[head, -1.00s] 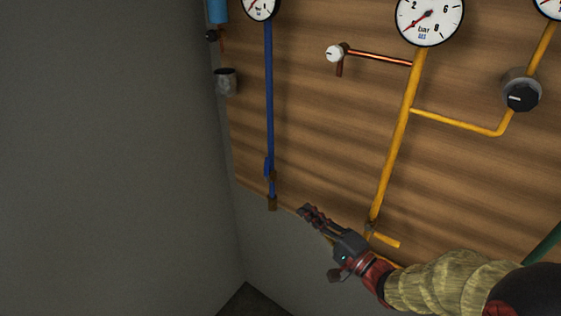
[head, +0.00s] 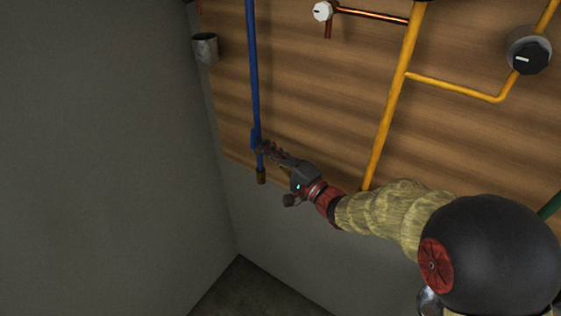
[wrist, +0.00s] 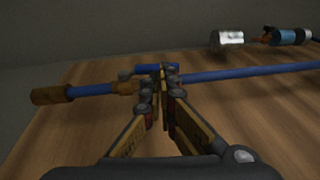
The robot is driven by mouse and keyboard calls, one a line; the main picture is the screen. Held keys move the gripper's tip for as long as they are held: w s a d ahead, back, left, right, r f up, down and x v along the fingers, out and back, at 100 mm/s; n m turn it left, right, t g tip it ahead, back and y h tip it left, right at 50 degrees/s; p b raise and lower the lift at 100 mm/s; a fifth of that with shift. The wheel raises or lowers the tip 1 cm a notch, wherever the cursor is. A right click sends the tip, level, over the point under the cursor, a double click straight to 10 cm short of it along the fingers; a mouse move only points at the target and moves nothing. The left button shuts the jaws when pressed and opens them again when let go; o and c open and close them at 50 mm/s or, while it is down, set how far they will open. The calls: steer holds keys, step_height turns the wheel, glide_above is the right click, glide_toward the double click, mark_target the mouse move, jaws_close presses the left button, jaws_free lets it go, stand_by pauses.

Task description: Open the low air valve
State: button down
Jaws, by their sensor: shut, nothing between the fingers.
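The air valve sits low on the blue pipe (head: 252,80), just above its brass end. Its small blue handle (head: 254,139) lies roughly along the pipe; the handle also shows in the wrist view (wrist: 147,70), beside the brass valve body (wrist: 124,87). My gripper (head: 264,150) is at the valve, coming from the right. In the wrist view my gripper (wrist: 159,82) has its fingertips close together, right at the handle and partly covering it and the pipe. I cannot tell whether they touch it. The fingers are shut with nothing held.
The wooden panel (head: 310,95) stands behind the pipes. A yellow pipe (head: 392,105) runs right of my gripper, with a black knob (head: 529,57) farther right. A metal cup (head: 205,48) is at the panel's left edge. The grey wall (head: 90,150) at left is bare.

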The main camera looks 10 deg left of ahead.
mark_target(254, 138)
steer(key=shift+x, duration=1.1)
steer(key=shift+r, duration=0.1)
steer(key=p, duration=0.1)
steer(key=a+r+p, duration=0.1)
steer(key=shift+w+p, duration=0.25)
steer(key=shift+p, duration=0.15)
steer(key=h+p, duration=0.1)
steer(key=p, duration=0.1)
steer(key=shift+w+a+r+g+p, duration=0.1)
steer(key=shift+a+g+p, duration=0.05)
steer(key=shift+g+p, duration=0.2)
